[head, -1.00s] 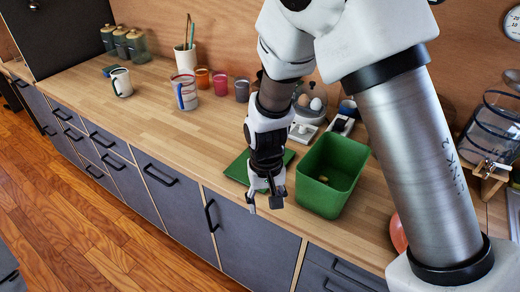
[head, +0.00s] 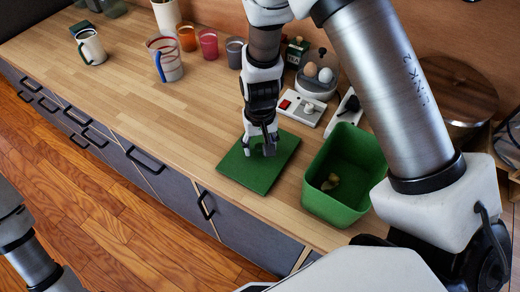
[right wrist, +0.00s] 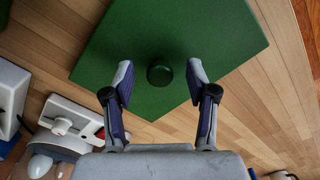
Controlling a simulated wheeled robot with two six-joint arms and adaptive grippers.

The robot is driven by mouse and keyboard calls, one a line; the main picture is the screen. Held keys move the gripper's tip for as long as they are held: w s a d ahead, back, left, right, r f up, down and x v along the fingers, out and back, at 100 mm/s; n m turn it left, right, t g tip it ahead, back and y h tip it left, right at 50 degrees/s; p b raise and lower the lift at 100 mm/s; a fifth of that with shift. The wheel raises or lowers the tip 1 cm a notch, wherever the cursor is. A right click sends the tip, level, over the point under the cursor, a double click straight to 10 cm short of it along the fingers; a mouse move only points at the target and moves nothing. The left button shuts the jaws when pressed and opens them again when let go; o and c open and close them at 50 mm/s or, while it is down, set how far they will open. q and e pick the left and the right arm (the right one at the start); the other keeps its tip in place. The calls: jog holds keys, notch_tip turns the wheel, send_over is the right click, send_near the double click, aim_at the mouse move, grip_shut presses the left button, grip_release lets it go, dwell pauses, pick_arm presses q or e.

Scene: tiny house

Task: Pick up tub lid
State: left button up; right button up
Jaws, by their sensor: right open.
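The tub lid (head: 270,177) is a flat green square lying on the wooden counter, left of the green tub. In the right wrist view the lid (right wrist: 205,30) has a round dark green knob (right wrist: 160,75) in its middle. My right gripper (head: 260,148) is over the lid. In the right wrist view its open fingers (right wrist: 158,82) stand on either side of the knob, with a gap on both sides. The green tub (head: 332,203) is open, with a small yellowish piece inside. My left gripper is out of view; part of my left arm shows at lower left.
A white device with a red switch (head: 290,105) and a container of eggs (head: 316,78) stand behind the lid. Cups and a striped glass (head: 164,62) stand farther left. The counter left of the lid is clear.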

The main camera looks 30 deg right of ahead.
jog(key=shift+w+d+f, duration=0.2)
jog(key=shift+w+f, duration=0.2)
jog(key=shift+f, duration=0.4)
jog(key=shift+s, duration=0.1)
jog(key=shift+s+a+r, duration=0.15)
jog(key=shift+s+r, duration=0.05)
jog(key=c, duration=0.3)
jog(key=shift+s, duration=0.1)
jog(key=c, duration=0.6)
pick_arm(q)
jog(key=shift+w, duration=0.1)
pick_arm(e)
grip_shut()
